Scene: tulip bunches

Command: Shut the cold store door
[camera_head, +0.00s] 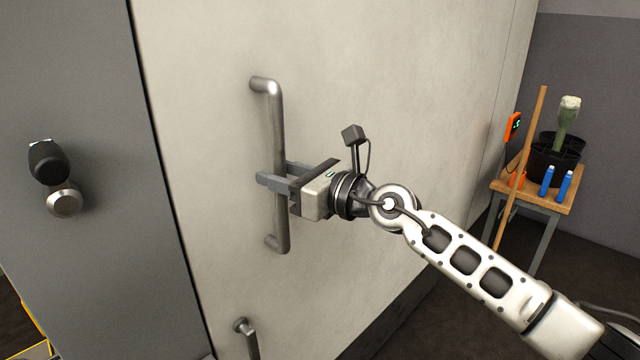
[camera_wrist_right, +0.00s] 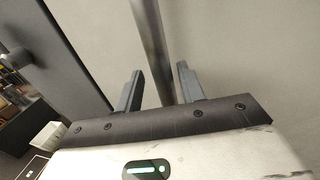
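The cold store door (camera_head: 350,60) is a large pale panel filling the middle of the head view. A dark strip runs along its left edge, beside a grey panel (camera_head: 80,110); I cannot tell how far ajar the door stands. A vertical metal bar handle (camera_head: 278,130) is fixed on the door. My right gripper (camera_head: 272,180) is at the handle's lower half, its fingers on either side of the bar. In the right wrist view the handle (camera_wrist_right: 150,45) passes between the fingers (camera_wrist_right: 158,88), with a narrow gap visible on each side. My left gripper is not in view.
A black and metal fitting (camera_head: 50,165) sticks out of the grey panel. A second, lower handle (camera_head: 247,335) shows at the bottom. At right stands a small wooden table (camera_head: 530,195) with a black bucket (camera_head: 555,160), blue items and a leaning wooden pole (camera_head: 522,160).

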